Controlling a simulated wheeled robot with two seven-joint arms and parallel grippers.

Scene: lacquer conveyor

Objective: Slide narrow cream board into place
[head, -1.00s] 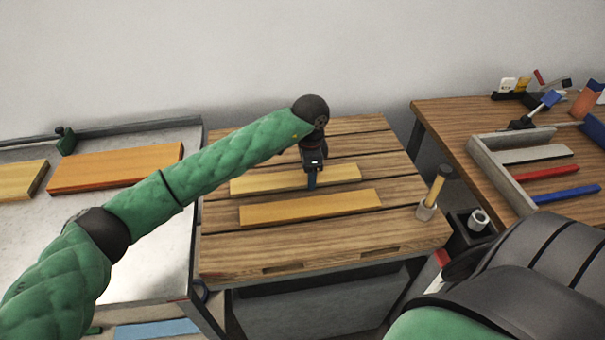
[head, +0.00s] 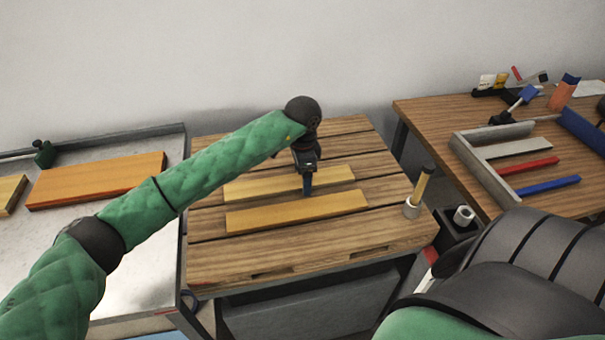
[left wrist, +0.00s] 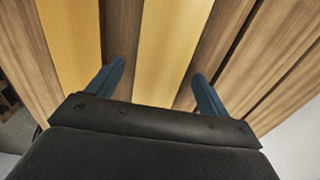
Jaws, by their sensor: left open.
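Two narrow boards lie side by side on the slatted wooden table in the head view. The far one is a pale cream-yellow board (head: 255,186); the near one is a slightly deeper yellow board (head: 296,212). My left gripper (head: 307,190) points down at the far board, its fingers partly covering it. In the left wrist view my open left gripper (left wrist: 158,68) has one blue finger on each side of the pale board (left wrist: 170,45), with visible gaps. The deeper yellow board (left wrist: 72,40) lies beside the left finger. My right gripper is not in view.
A mallet (head: 418,192) stands at the table's right edge. The slatted table (head: 240,258) has bare slats in front. On the left, a metal bench holds an orange board (head: 95,180). On the right bench, a grey L-shaped frame (head: 485,168) stands by red and blue strips.

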